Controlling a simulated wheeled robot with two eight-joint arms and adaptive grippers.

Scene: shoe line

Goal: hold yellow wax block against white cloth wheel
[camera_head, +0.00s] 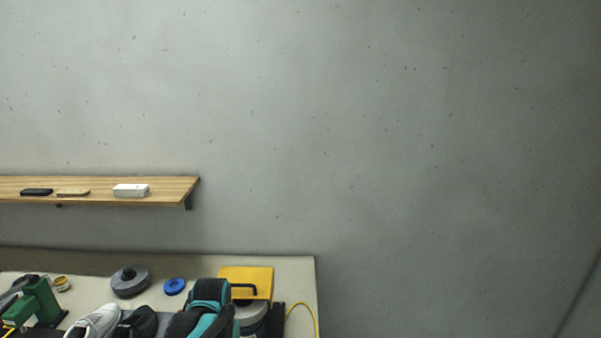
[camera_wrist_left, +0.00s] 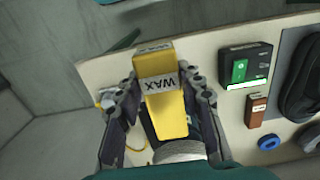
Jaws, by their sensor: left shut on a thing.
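The yellow wax block (camera_wrist_left: 168,108), with a label reading WAX, is between the fingers of my left gripper (camera_wrist_left: 163,92) in the left wrist view. The gripper is shut on it. Just below the block's lower end is a pale, ribbed round thing (camera_wrist_left: 180,151) that looks like the white cloth wheel. The block's end meets its edge in the picture, but I cannot tell whether they touch. In the head view, my teal and black left arm (camera_head: 207,308) covers the block and part of the machine with the yellow hood (camera_head: 255,277). My right gripper is in neither view.
On the bench (camera_head: 290,268) are a dark grey round thing (camera_head: 130,281), a blue ring (camera_head: 174,286), a green tool (camera_head: 42,300) and a pale shoe (camera_head: 97,321). A yellow cable (camera_head: 312,317) runs at the right. A wooden shelf (camera_head: 90,184) hangs on the wall.

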